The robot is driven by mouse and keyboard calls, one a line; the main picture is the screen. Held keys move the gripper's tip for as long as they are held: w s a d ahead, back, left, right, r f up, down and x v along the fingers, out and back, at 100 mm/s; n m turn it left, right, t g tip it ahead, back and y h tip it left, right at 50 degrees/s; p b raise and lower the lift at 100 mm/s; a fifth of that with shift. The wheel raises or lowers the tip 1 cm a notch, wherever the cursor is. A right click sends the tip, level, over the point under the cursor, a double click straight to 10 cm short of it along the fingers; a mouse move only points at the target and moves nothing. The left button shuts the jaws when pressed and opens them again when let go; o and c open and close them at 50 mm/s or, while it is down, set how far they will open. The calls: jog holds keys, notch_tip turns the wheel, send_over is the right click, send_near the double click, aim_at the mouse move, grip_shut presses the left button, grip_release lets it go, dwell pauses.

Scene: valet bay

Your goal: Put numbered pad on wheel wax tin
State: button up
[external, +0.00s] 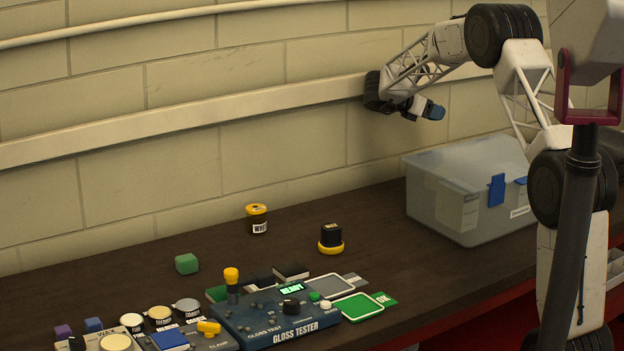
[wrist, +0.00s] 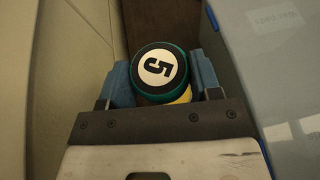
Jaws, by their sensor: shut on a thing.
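The numbered pad (wrist: 160,68) is round and black with a green rim and a white disc marked 5. In the wrist view it sits between the blue fingers of my gripper (wrist: 162,78), which is shut on it. In the external view my gripper (external: 428,110) is raised near the wall, above and left of the clear box; the pad cannot be made out there. A small dark tin with a yellow lid (external: 257,220) stands upright on the bench, its label partly readable, likely the wheel wax tin. My gripper is well apart from it, up and to the right.
A clear lidded box (external: 465,195) stands at the bench's right. A black item with a yellow base (external: 331,240) is near the middle, and a green block (external: 187,263) is left. The gloss tester (external: 275,318) and several tins fill the front. Bench around the yellow-lidded tin is clear.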

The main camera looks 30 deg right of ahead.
jog(key=shift+s+d+r+m+g, duration=0.1)
jog(key=shift+s+d+m+g, duration=0.05)
jog(key=shift+d+m+g, duration=0.4)
jog(key=shift+s+d+r+m+g, duration=0.15)
jog(key=shift+d+m+g, duration=0.25)
jog(key=shift+g, duration=0.25)
notch_tip(320, 180, down, 6)
jog(key=shift+f, duration=0.15)
jog(key=shift+a, duration=0.1)
jog(key=shift+f, duration=3.1)
jog(key=shift+f, duration=0.1)
jog(key=shift+f, duration=1.75)
jog(key=shift+f, duration=0.15)
jog(key=o, duration=0.9)
